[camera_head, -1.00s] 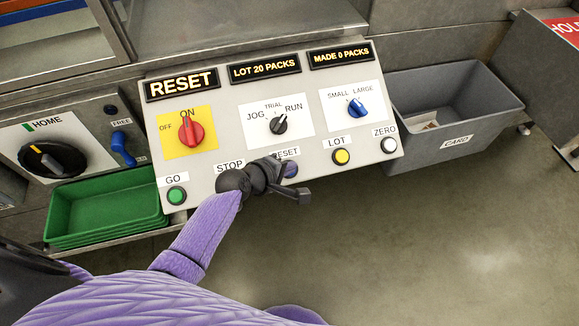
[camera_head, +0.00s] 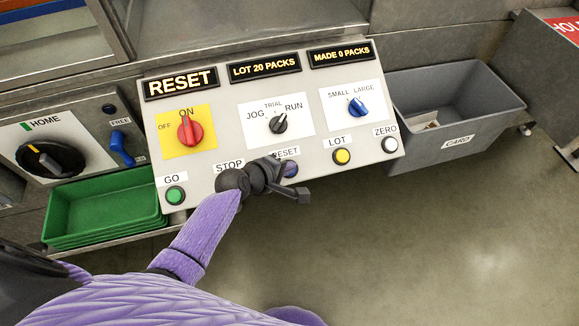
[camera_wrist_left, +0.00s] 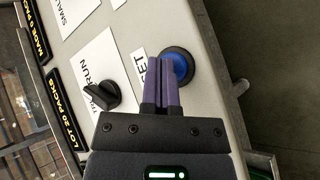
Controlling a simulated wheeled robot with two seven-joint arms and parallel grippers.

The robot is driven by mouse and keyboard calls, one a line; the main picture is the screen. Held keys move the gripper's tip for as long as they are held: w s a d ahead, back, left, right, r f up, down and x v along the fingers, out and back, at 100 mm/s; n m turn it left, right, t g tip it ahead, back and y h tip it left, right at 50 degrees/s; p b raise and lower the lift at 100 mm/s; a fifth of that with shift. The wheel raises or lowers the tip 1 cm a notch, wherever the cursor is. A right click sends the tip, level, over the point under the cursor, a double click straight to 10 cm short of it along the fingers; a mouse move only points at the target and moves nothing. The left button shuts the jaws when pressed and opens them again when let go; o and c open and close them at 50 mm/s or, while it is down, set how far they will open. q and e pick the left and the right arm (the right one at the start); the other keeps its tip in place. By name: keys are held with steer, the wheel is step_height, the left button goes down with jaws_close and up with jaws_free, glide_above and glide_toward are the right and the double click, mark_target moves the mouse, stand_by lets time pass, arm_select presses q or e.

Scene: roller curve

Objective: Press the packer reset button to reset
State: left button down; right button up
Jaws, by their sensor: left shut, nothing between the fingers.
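The packer reset button is blue in a black ring; in the left wrist view its blue cap (camera_wrist_left: 179,67) shows just beyond and beside my fingertips. In the head view the button (camera_head: 291,169) is partly hidden by my left gripper (camera_head: 280,165). The gripper is shut and empty, its purple fingers (camera_wrist_left: 161,66) in front of the button. Whether they touch it I cannot tell. The RESET label (camera_head: 287,152) above it is partly covered. The left display (camera_head: 181,83) reads RESET. The right gripper is not in view.
The panel (camera_head: 222,115) also carries a green GO button (camera_head: 175,195), a yellow LOT button (camera_head: 342,157) and a white ZERO button (camera_head: 389,145). The STOP button is hidden behind my gripper. A grey CARD bin (camera_head: 440,115) stands right, green trays (camera_head: 105,205) left.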

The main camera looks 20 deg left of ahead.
arm_select(q)
steer(key=shift+w+a+f+b, duration=0.1)
steer(key=shift+w+f+b, duration=0.05)
steer(key=shift+f+b, duration=0.2)
stand_by(0.6)
steer(key=shift+s+d+r+p, duration=0.2)
steer(key=shift+r+p, duration=0.2)
steer(key=shift+p, duration=0.15)
steer(key=shift+s+d+r+p, duration=0.1)
steer(key=shift+s+r+p, duration=0.05)
steer(key=shift+r+p, duration=0.35)
steer(key=shift+f, duration=0.15)
steer(key=r+p, duration=0.1)
steer(key=p, duration=0.1)
steer(key=s+d+r+p, duration=0.1)
steer(key=r, duration=0.1)
steer(key=s+r+p, duration=0.1)
steer(key=p, duration=0.1)
steer(key=shift+d+r+p, duration=0.15)
steer(key=shift+r+p, duration=0.05)
steer(key=shift+p, duration=0.15)
